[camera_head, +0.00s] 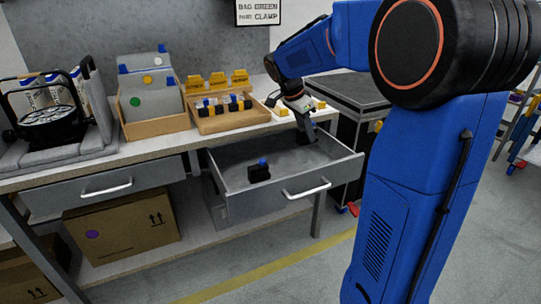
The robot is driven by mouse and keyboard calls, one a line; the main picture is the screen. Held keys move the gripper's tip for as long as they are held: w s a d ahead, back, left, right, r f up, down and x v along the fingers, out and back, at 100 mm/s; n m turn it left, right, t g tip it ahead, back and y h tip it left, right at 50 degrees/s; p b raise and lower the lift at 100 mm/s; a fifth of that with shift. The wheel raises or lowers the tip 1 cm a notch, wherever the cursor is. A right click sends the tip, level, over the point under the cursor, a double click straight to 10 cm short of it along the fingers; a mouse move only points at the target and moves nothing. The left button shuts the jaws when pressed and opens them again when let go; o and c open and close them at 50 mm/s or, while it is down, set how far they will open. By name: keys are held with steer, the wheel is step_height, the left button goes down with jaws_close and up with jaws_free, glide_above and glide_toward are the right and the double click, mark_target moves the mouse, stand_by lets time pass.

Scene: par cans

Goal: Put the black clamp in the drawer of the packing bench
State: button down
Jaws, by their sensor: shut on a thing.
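The drawer (335,178) of the packing bench (160,148) is pulled open, and its grey floor shows. My gripper (303,112) points down over the back right part of the drawer. It is shut on a dark thing, the black clamp (308,130), which hangs below it; its outline is small and partly merges with the fingers. I cannot tell whether it touches the drawer floor. Another black clamp-like piece with a blue knob (259,173) is in the drawer near its front, left of the handle.
A wooden tray (225,122) with yellow tabs and several clamps stands behind the drawer. A wooden box of grey panels (155,125) and a black par can (48,115) stand left. A second drawer (95,188) is shut. A cardboard box (120,225) sits below.

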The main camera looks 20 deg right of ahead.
steer(key=shift+w+f, duration=0.15)
steer(key=shift+f, duration=4.8)
steer(key=c, duration=1.5)
jaws_free()
steer(key=shift+f, duration=0.1)
